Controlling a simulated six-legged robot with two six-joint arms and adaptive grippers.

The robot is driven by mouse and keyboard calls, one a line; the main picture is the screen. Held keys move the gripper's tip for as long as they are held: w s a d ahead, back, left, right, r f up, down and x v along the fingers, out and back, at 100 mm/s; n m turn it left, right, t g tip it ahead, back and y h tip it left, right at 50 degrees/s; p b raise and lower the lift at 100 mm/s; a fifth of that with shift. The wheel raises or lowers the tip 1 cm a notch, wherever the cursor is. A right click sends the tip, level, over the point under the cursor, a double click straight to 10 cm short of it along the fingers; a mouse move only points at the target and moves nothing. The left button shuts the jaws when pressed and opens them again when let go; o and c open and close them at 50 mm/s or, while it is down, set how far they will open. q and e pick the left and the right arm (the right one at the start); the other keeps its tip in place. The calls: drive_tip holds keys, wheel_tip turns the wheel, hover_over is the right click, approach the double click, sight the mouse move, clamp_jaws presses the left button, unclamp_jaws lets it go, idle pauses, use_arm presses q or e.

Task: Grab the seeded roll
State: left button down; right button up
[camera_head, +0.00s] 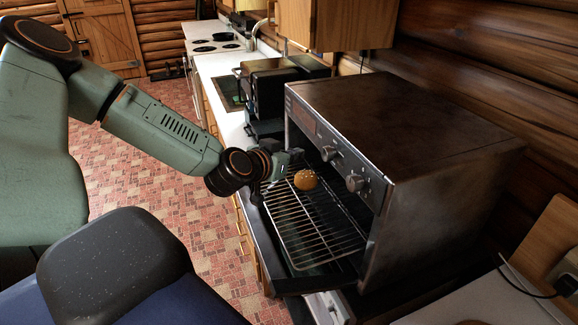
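The seeded roll (306,180) is a small round golden-brown bun with pale seeds on top. It sits on the wire rack (318,238) in the open toaster oven (420,130), toward the rack's far end. My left gripper (277,177) is at the oven's open front, just left of the roll. Its fingers look spread apart, one toward the far side and one nearer, with nothing between them. I cannot tell whether a finger touches the roll. My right gripper is not in view.
The oven door (262,240) is folded down in front of the rack. A dark appliance (268,90) stands close beyond the oven. A wooden board (552,240) and a cable are at the right edge.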

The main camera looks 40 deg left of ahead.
use_arm(q)
drive_tip(key=shift+w+a, duration=0.25)
drive_tip(key=shift+a, duration=0.3)
drive_tip(key=c, duration=2.1)
unclamp_jaws()
drive_tip(key=shift+d+r, duration=0.2)
drive_tip(key=shift+d, duration=0.3)
drive_tip(key=shift+o, duration=0.7)
drive_tip(key=shift+d, duration=0.1)
drive_tip(key=o, duration=0.6)
drive_tip(key=shift+w+a+f, duration=0.1)
drive_tip(key=shift+a+f, duration=0.1)
drive_tip(key=shift+a, duration=0.3)
drive_tip(key=o, duration=0.6)
drive_tip(key=shift+d+r, duration=0.2)
drive_tip(key=shift+d, duration=0.2)
drive_tip(key=o, duration=0.3)
drive_tip(key=shift+a, duration=0.1)
drive_tip(key=shift+o, duration=0.2)
drive_tip(key=shift+a+f, duration=0.15)
drive_tip(key=shift+a, duration=0.05)
